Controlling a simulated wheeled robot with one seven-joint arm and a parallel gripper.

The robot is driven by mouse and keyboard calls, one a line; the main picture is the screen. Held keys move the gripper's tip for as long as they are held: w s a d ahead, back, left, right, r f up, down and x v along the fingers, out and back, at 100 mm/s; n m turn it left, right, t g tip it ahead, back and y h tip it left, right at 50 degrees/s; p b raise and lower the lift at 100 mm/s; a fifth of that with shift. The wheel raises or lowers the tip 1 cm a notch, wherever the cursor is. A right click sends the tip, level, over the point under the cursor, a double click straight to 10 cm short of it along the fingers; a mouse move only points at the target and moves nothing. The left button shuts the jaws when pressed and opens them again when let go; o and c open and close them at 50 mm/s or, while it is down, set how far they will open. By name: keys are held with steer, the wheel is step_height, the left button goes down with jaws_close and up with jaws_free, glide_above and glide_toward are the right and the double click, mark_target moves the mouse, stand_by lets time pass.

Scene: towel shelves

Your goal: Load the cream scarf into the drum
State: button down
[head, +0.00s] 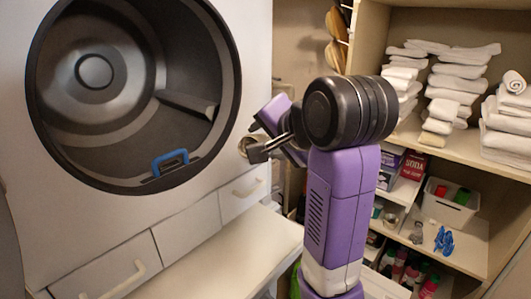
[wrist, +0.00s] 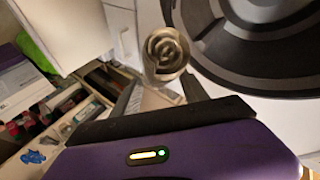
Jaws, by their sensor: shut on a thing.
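The cream scarf (wrist: 165,52) is rolled up and shows its spiral end between the fingertips of my gripper (wrist: 161,88) in the wrist view. In the head view my gripper (head: 262,148) is at the right of the drum opening, outside it, and only a small beige bit of the scarf (head: 243,145) shows past the fingers. My gripper is shut on the scarf. The drum (head: 110,125) is open at the upper left of the head view, and no cloth shows inside. Its dark rim also shows in the wrist view (wrist: 235,62).
A pale ledge (head: 225,255) juts out below the drum. At the right, shelves hold stacked white towels (head: 460,75), a white bin (head: 450,205) and several bottles. The space before the opening looks clear.

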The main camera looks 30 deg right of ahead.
mark_target(258, 134)
steer(key=shift+s+a+r+t+y, duration=0.4)
steer(key=shift+s+a+r+y, duration=0.6)
steer(key=shift+s+a+r, duration=0.35)
steer(key=s+a+r+y, duration=0.1)
steer(key=s+a+y, duration=0.2)
steer(key=a, duration=0.2)
steer(key=shift+a+r+t+y, duration=0.2)
steer(key=shift+r+t+y, duration=0.1)
steer(key=shift+r+t, duration=0.1)
steer(key=shift+m, duration=0.4)
